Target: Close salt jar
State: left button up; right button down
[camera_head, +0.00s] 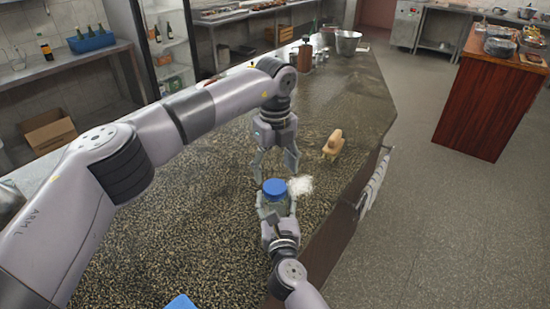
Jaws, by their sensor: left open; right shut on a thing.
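The salt jar (277,206) is a clear jar standing upright near the counter's right edge. A blue lid (275,187) sits on its top; I cannot tell whether it is tight. My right gripper (276,213) comes from below in the picture and is shut on the jar body, hiding much of it. My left gripper (275,168) is open and empty, pointing down just above and behind the lid, its fingers spread. It appears apart from the lid.
White salt (302,185) lies in a pile on the counter (200,235), right beside the jar. A wooden object (333,145) stands farther back near the right edge. A blue item (181,302) shows at the bottom. The counter's left side is clear.

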aim_at(275, 186)
pick_arm(q)
jog(key=shift+f, duration=2.55)
jog(key=shift+c, duration=0.4)
